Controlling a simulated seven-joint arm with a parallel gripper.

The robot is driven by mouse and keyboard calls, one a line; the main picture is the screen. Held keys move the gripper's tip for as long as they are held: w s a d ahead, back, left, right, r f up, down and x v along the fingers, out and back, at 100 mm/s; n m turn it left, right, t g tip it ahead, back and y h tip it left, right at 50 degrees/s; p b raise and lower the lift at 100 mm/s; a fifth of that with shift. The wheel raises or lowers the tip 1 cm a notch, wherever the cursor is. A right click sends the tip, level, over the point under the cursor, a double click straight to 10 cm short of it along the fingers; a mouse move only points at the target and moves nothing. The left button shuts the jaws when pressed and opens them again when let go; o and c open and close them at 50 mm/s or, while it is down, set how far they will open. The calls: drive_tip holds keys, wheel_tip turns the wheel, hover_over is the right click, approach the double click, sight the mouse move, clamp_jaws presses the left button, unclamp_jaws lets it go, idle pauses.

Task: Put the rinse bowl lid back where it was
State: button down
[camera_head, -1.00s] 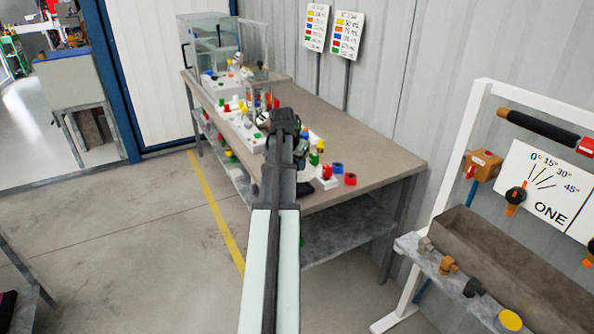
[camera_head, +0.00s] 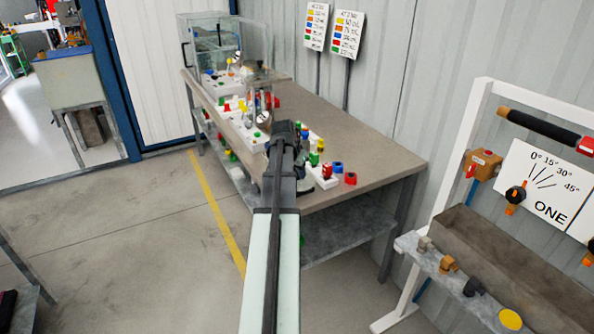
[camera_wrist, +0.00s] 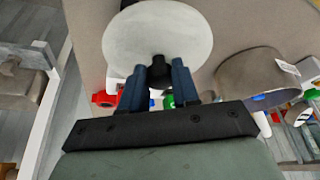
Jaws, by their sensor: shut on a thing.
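The lid (camera_wrist: 158,38) is a pale grey-white round disc with a dark knob, seen in the wrist view. My gripper (camera_wrist: 158,72) is shut on the knob with its two blue fingers. In the head view my gripper (camera_head: 284,130) is over the workbench, seen from behind, and its fingers are hidden. A grey-brown rounded vessel (camera_wrist: 243,78) with a small white tag is beside the lid in the wrist view; I cannot tell whether it is the rinse bowl.
The workbench (camera_head: 375,150) carries several coloured knobs and white blocks, a clear-walled case (camera_head: 222,45) at its far end, and a red part (camera_head: 350,178) near the front. Its right side is bare. A white frame with a grey trough (camera_head: 510,262) stands at right.

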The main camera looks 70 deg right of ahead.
drive_tip(key=shift+f, duration=0.1)
drive_tip(key=c, duration=0.8)
unclamp_jaws()
drive_tip(key=shift+r, duration=0.45)
drive_tip(key=v, duration=1.2)
drive_tip(key=shift+r, duration=0.15)
